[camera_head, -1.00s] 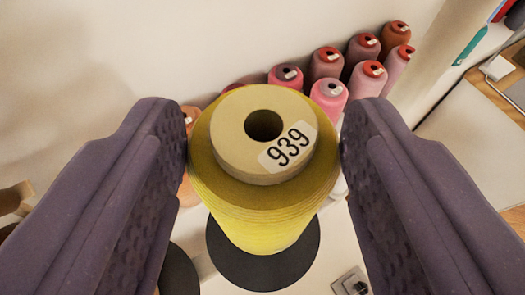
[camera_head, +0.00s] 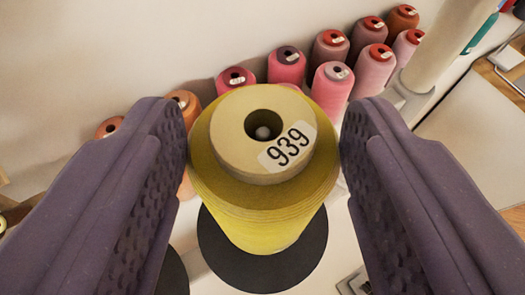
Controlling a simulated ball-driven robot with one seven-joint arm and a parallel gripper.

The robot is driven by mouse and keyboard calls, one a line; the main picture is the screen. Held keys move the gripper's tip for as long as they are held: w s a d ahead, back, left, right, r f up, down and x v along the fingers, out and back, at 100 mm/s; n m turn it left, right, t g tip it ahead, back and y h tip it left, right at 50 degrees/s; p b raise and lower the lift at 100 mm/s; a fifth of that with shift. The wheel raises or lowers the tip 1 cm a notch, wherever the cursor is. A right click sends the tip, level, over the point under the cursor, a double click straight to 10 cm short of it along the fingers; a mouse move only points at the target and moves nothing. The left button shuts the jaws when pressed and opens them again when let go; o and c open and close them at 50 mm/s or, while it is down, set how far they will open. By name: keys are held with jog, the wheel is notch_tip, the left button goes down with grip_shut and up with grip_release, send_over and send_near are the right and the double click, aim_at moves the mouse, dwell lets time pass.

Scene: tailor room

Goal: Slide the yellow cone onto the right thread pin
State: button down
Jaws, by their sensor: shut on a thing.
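The yellow cone (camera_head: 262,205) is held upright between the two purple fingers of my gripper (camera_head: 264,150), which are shut on its upper part. Its top bears a white label reading 939 and a round centre hole. A pale rounded tip, likely the thread pin (camera_head: 263,132), shows inside the hole. Below the cone is a black round disc (camera_head: 305,262), partly hidden by the cone. I cannot tell whether the cone touches the disc.
Several pink, red and orange thread cones (camera_head: 331,88) stand behind on a white surface near the wall. A second dark disc (camera_head: 174,272) shows at lower left, partly behind the left finger. A pale post (camera_head: 440,50) stands at upper right.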

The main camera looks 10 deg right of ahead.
aim_at(262, 225)
jog(key=shift+f+b, duration=1.25)
jog(key=shift+f, duration=0.3)
jog(key=shift+c, duration=1.1)
grip_release()
